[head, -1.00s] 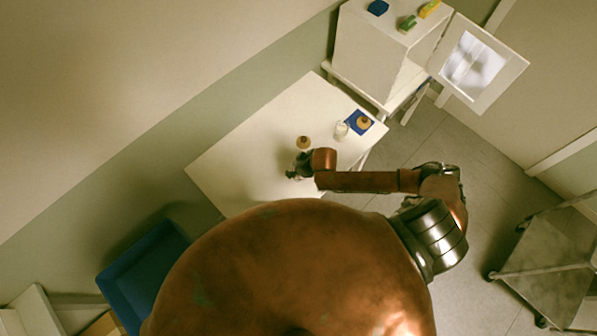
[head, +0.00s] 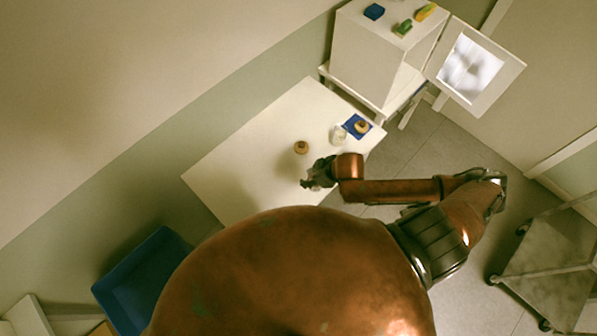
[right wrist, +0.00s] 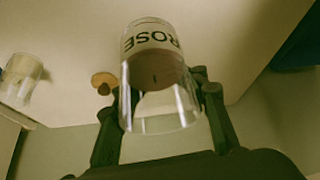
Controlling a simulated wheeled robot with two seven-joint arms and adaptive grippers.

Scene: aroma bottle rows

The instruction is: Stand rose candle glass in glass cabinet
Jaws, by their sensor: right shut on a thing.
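The rose candle glass (right wrist: 158,80) is a clear glass with a label reading ROSE and pinkish wax. In the right wrist view it stands between the two fingers of my right gripper (right wrist: 158,95), which is shut on it. In the head view my right gripper (head: 314,178) is over the right part of the white table, and the glass in it is hard to make out. The glass cabinet (head: 372,58) is a white box at the upper right. Its door (head: 468,66), with a glass pane, stands open to the right. My left gripper is not in view.
On the table (head: 250,145) are a round tan-topped thing (head: 301,147), a clear glass (head: 338,135) and a blue mat (head: 349,121) with another tan-topped thing (head: 361,127). Blue (head: 374,11), green (head: 403,27) and yellow (head: 426,11) items lie on the cabinet top.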

